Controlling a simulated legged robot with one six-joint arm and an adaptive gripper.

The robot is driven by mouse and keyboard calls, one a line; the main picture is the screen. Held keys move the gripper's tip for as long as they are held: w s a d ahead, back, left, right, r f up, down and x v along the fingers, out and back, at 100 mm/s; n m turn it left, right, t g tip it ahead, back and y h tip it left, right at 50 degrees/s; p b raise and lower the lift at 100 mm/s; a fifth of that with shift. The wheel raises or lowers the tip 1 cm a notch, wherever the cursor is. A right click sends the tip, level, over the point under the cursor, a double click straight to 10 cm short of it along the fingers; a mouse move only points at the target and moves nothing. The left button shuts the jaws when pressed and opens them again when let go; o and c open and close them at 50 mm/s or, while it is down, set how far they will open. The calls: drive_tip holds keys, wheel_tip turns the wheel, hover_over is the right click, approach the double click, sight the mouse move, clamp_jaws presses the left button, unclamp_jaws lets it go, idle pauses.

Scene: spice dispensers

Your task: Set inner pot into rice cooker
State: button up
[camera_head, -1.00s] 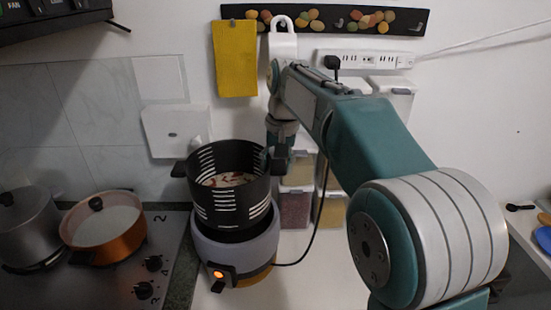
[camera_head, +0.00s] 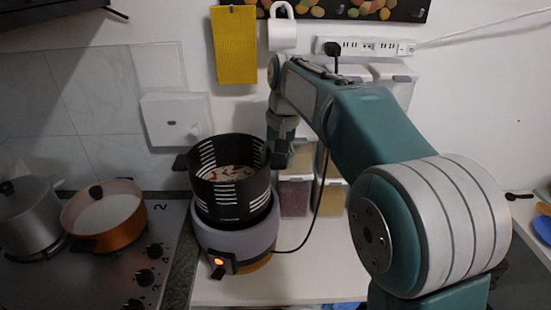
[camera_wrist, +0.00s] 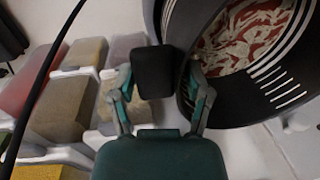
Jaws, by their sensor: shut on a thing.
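The inner pot (camera_head: 232,202) is black with white slots and holds pale and red contents. In the head view it stands upright over the rice cooker (camera_head: 236,243), with its lower end at the cooker's opening; I cannot tell whether it touches inside. The cooker is grey with a lit orange lamp. My gripper (camera_head: 280,158) is at the pot's right side. In the wrist view my gripper (camera_wrist: 160,85) is shut on the pot's dark handle, and the pot (camera_wrist: 232,95) fills the upper right.
Spice containers (camera_head: 296,196) stand behind and right of the cooker; they also show at left in the wrist view (camera_wrist: 62,105). A black cord runs from the cooker to the wall outlet (camera_head: 362,47). An orange pot (camera_head: 108,225) sits on the stove at left. Counter space right of the cooker is clear.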

sight(276, 200)
drive_tip(key=shift+f, duration=5.45)
idle(0.9)
drive_tip(key=o, duration=1.4)
